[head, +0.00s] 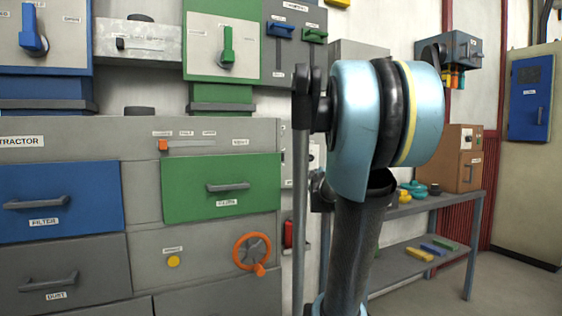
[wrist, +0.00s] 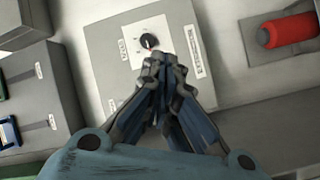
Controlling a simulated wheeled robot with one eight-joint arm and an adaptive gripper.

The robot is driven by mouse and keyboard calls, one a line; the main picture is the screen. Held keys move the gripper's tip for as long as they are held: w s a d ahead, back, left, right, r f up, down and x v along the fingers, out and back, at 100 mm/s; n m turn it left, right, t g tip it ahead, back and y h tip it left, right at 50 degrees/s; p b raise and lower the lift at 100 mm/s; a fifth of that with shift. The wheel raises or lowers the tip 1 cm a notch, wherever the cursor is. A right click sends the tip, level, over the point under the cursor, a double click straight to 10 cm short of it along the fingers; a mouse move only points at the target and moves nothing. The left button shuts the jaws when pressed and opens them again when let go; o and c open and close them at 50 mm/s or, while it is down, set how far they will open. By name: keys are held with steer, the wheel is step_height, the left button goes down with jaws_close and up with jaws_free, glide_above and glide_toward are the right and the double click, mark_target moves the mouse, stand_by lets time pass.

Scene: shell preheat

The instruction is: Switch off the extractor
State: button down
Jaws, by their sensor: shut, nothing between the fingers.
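A grey cabinet (head: 65,130) at the left of the head view has a label whose visible part reads "TRACTOR". It carries an orange slider (head: 163,145), a yellow button (head: 173,262) and an orange handwheel (head: 252,253). In the wrist view, my gripper (wrist: 163,62) is shut and empty. Its fingertips show just below a black rotary knob (wrist: 149,41) on a white plate on a grey box (wrist: 122,70). I cannot tell whether they touch the knob. The box's labels are too small to read. My gripper is hidden behind my arm in the head view.
A blue FILTER drawer (head: 60,195) and a green drawer (head: 220,187) are closed. A red cylinder (wrist: 290,31) lies right of the knob box. A shelf (head: 420,205) and a brown box (head: 458,160) stand to the right. Floor at the lower right is clear.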

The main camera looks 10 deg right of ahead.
steer(key=w+a+r+n+t+y, duration=0.1)
steer(key=w+a+r+n+y, duration=0.2)
steer(key=w+a+n+y, duration=0.4)
steer(key=n+y, duration=0.2)
steer(key=n, duration=0.2)
steer(key=shift+w+a+r+n+y, duration=0.25)
steer(key=shift+w+a+n+y, duration=0.05)
steer(key=shift+a+n+y, duration=0.1)
steer(key=x, duration=1.4)
